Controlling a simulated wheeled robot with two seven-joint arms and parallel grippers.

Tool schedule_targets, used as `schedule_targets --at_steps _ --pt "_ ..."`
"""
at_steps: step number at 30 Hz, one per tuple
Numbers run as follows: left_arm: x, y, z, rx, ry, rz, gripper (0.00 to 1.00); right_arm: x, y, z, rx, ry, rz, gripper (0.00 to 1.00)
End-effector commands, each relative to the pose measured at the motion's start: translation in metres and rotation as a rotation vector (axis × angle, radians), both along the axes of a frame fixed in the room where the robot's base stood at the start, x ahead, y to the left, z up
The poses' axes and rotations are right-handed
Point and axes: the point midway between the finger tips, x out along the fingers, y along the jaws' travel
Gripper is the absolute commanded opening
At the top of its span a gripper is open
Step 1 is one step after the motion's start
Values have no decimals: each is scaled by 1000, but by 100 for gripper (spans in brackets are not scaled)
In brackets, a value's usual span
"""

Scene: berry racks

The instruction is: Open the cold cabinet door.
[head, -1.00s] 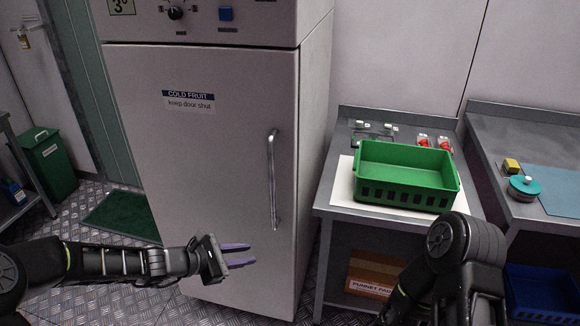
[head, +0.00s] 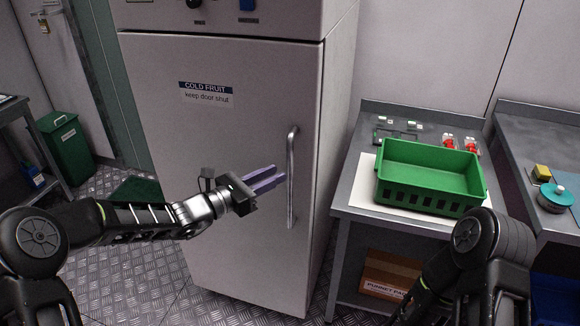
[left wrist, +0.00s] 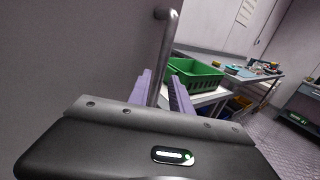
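The cold cabinet door (head: 225,140) is shut, a pale panel with a "COLD FRUIT keep door shut" label. Its upright metal bar handle (head: 291,178) is near the door's right edge. My left gripper (head: 268,180) is in front of the door, just left of the handle, with its purple fingers pointing at it. In the left wrist view, the fingers (left wrist: 160,92) are apart, and the handle (left wrist: 160,55) rises beyond them, roughly between them. I cannot tell whether they touch it. My right arm is at the lower right; its gripper is out of view.
A metal table (head: 347,205) with a green crate (head: 430,198) stands right of the cabinet. A cardboard box (head: 390,275) is on its lower shelf. A green bin (head: 66,145) stands at the left. Floor shows in front of the cabinet.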

Motion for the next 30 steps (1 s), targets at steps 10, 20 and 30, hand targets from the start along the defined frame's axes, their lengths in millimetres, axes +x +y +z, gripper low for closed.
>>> schedule_targets --at_steps 10,20,30 --pt "31 -41 1 0 1 -2 25 0 0 10 0 1 0 36" --pt "36 -47 0 1 1 0 25 0 0 11 0 1 0 36" --pt "36 -47 0 1 1 0 1 0 0 11 0 1 0 36"
